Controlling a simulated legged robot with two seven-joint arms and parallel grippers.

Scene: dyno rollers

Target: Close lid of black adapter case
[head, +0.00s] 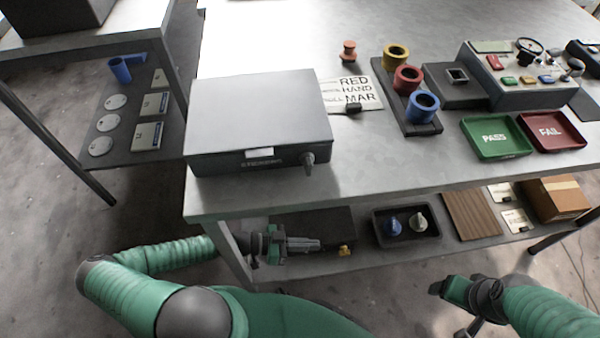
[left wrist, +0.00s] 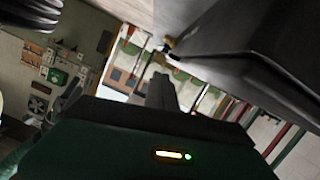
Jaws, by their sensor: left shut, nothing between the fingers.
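A dark flat-topped case (head: 325,222) lies on the lower shelf, partly hidden by the tabletop and my left gripper. A small yellow piece (head: 345,250) shows at its front. I cannot tell how its lid stands. To its right is a shallow black tray or open case (head: 376,232) holding a blue and a pale green piece. My left gripper (head: 318,244) is shut and empty at the dark case's front edge; contact is unclear. In the left wrist view, its fingers (left wrist: 162,88) are below a large dark body (left wrist: 270,50). My right gripper (head: 468,328) is low at the right, its jaws unclear.
A large grey box (head: 258,105) with a front latch stands on the tabletop (head: 260,195), above my left gripper. The table's front edge overhangs the lower shelf. A wooden board (head: 470,215) and a cardboard box (head: 555,198) occupy the shelf's right side.

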